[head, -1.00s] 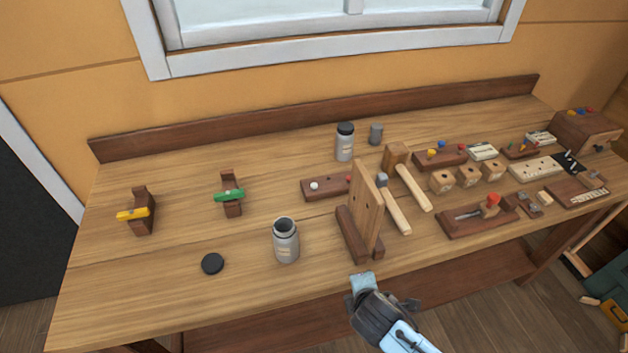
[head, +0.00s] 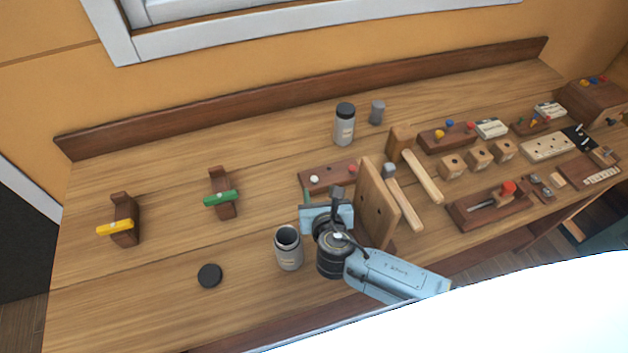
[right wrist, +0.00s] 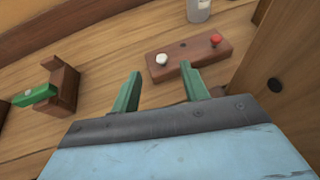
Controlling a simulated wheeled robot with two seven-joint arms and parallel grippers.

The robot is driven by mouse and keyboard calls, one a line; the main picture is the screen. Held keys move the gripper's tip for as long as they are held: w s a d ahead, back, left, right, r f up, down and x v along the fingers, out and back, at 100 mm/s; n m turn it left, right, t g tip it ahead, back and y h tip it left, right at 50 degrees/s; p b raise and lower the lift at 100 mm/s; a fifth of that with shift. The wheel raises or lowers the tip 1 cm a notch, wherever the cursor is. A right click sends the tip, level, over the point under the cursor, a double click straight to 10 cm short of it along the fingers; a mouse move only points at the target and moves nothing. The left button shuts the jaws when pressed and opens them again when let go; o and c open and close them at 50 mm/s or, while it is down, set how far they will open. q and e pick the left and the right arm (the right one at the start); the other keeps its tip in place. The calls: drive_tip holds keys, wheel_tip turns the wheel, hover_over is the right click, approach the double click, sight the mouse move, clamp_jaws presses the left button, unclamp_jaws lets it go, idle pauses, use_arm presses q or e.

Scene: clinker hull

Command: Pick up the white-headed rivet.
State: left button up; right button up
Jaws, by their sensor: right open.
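The white-headed rivet (head: 314,180) stands in the left part of a dark wooden block (head: 331,176) on the bench. In the right wrist view the white head (right wrist: 161,60) shows just beyond and between my fingertips, with the block (right wrist: 207,62) around its base. My right gripper (head: 322,197) is over the bench on the near side of the block. Its two green fingers (right wrist: 158,82) are apart, with nothing between them. My left gripper is in neither view.
A red-headed rivet (head: 353,168) stands in the same block. An upright wooden board (head: 376,205) is close on the right of my gripper. An open grey jar (head: 288,248) stands to the near left, with a black lid (head: 209,275) lying beside it. A closed jar (head: 344,125) stands behind the block.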

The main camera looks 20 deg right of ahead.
sight(314, 179)
wheel_tip(314, 179, down, 2)
drive_tip(key=shift+w+f, duration=0.1)
drive_tip(key=shift+f, duration=0.05)
drive_tip(key=shift+w+d, duration=0.1)
drive_tip(key=shift+w, duration=0.6)
drive_tip(key=shift+w+f, duration=0.2)
drive_tip(key=shift+w, duration=0.15)
drive_tip(key=shift+w+d+f+b, duration=0.1)
drive_tip(key=shift+w+b, duration=0.2)
drive_tip(key=shift+w, duration=0.1)
drive_tip(key=b+x, duration=0.1)
drive_tip(key=x, duration=0.3)
drive_tip(key=shift+w+f, duration=0.15)
drive_tip(key=shift+w, duration=0.05)
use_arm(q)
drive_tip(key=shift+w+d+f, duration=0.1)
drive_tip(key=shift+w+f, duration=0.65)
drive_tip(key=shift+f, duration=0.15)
use_arm(e)
drive_tip(key=shift+c, duration=0.5)
clamp_jaws()
